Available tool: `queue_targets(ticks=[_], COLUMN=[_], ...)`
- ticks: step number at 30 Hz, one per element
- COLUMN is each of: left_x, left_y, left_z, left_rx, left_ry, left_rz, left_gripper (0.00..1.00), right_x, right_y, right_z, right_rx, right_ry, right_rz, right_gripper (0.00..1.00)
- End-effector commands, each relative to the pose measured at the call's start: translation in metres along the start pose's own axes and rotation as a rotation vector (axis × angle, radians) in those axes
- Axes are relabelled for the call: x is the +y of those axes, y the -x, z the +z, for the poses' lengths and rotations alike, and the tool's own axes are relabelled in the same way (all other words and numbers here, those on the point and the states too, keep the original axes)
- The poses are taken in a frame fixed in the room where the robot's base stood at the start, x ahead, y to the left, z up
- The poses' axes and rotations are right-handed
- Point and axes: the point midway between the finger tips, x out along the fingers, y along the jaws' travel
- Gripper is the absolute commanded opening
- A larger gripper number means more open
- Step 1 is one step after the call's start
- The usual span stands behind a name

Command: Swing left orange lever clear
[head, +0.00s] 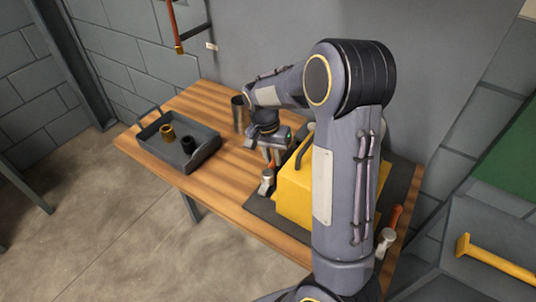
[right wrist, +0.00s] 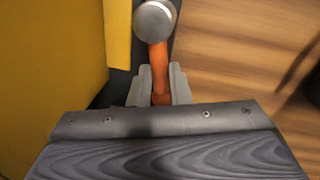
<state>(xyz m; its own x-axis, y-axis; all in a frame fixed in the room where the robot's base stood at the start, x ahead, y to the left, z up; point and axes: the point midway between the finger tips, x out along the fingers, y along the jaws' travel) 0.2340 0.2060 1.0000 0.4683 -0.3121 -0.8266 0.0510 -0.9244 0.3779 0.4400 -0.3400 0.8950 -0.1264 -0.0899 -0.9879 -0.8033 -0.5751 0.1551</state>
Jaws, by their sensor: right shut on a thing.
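The yellow casing (head: 294,196) sits on a dark mat on the wooden table, partly hidden behind my right arm. The left orange lever (right wrist: 160,68) runs beside the casing and ends in a round silver knob (right wrist: 154,21). In the head view this knob (head: 267,176) shows at the casing's left side, while the orange part is mostly hidden. My right gripper (head: 271,157) is above the lever, its fingers shut around the orange shaft in the right wrist view (right wrist: 160,88). A second orange lever (head: 395,216) with a silver knob is at the casing's right. My left gripper is out of view.
A grey tray (head: 206,151) holding a brass ring (head: 167,133) and a black ring (head: 188,145) stands at the table's left. A metal cup (head: 240,113) stands behind my right gripper. The wood between tray and mat is clear.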

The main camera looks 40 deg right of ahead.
Motion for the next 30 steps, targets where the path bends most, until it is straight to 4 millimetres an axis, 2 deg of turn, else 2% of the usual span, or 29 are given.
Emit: queue_targets(ticks=[12,30], left_x=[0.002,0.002], left_y=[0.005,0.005], left_z=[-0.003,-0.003], left_rx=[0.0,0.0], left_ry=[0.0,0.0], left_rz=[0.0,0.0], left_gripper=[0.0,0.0], right_x=[0.011,0.013], right_y=[-0.001,-0.001], right_z=[0.0,0.0], right_rx=[-0.032,-0.038], right_ry=[-0.206,-0.245], right_rz=[-0.002,-0.002], right_gripper=[0.0,0.0])
